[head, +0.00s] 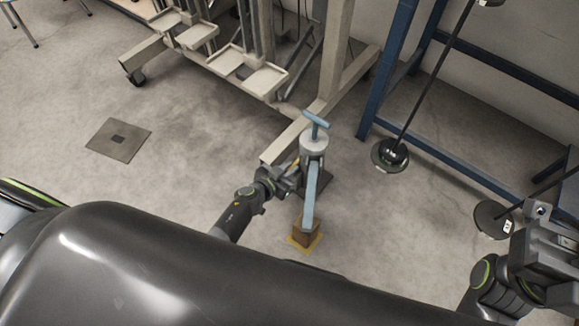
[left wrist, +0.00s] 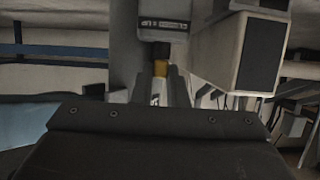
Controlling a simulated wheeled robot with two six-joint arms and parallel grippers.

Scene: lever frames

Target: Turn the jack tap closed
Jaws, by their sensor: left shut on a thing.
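The jack stands on the floor, with a grey cylinder body (head: 313,143), a blue T-shaped handle (head: 316,119) on top and a long blue lever (head: 311,195) slanting down toward me. My left gripper (head: 292,171) is at the left side of the jack, shut on a small part there. That part looks like the tap, a small yellow piece (head: 295,162) mostly hidden by the fingers. In the left wrist view a yellow and black piece (left wrist: 160,67) shows ahead of my dark gripper body. The tap's turn angle cannot be read. My right gripper (head: 550,240) is at the right edge, away from the jack.
A wooden block on a yellow base (head: 305,236) sits below the lever's near end. A beige wheeled frame (head: 245,75) stands behind the jack. A blue rack (head: 385,75) and bars with black weights (head: 390,155) are to the right. The left floor is open around a flat plate (head: 119,140).

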